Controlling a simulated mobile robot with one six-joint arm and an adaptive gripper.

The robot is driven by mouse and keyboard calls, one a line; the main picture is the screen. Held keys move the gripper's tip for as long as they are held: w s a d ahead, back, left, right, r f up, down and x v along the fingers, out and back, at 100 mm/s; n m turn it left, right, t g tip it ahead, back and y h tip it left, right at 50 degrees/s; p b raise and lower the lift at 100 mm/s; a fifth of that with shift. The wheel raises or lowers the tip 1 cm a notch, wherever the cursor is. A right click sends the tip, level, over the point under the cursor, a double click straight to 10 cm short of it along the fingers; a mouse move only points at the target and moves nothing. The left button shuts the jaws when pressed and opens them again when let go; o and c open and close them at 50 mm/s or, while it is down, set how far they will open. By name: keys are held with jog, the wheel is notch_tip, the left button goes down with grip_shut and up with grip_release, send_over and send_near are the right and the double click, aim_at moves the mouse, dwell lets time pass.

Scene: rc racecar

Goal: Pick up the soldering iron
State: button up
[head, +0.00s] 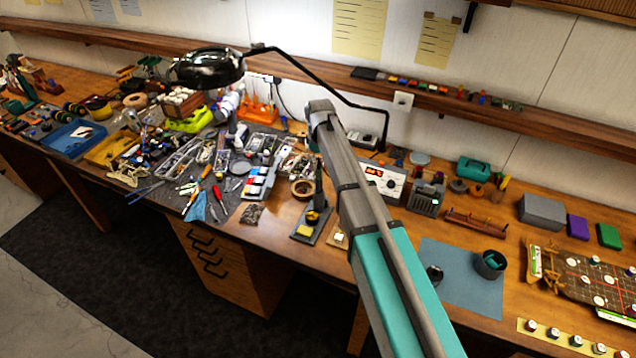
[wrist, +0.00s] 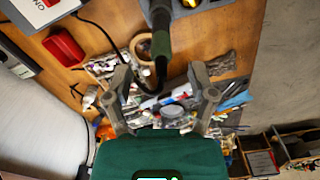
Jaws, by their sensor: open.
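In the wrist view, the soldering iron (wrist: 161,46) shows a dark handle with a green band. It points down the picture from its stand (wrist: 206,5), and a black cable loops from its end. My gripper (wrist: 160,76) is open, with one finger on each side of the handle's cable end. A gap shows between the handle and each finger. In the head view, the iron's stand (head: 304,233) with a yellow sponge is on the bench left of my arm. My gripper is not clearly visible there.
The soldering station (head: 384,181) stands right of my arm, and a magnifier lamp (head: 207,68) hangs over the bench. Tools and small parts crowd the grey mat on the left. A tape roll (head: 303,188) and a red object (wrist: 64,48) are nearby.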

aim_at(319, 186)
jog(key=shift+f, duration=0.15)
jog(key=shift+f+b, duration=2.5)
jog(key=shift+b, duration=0.1)
grip_shut()
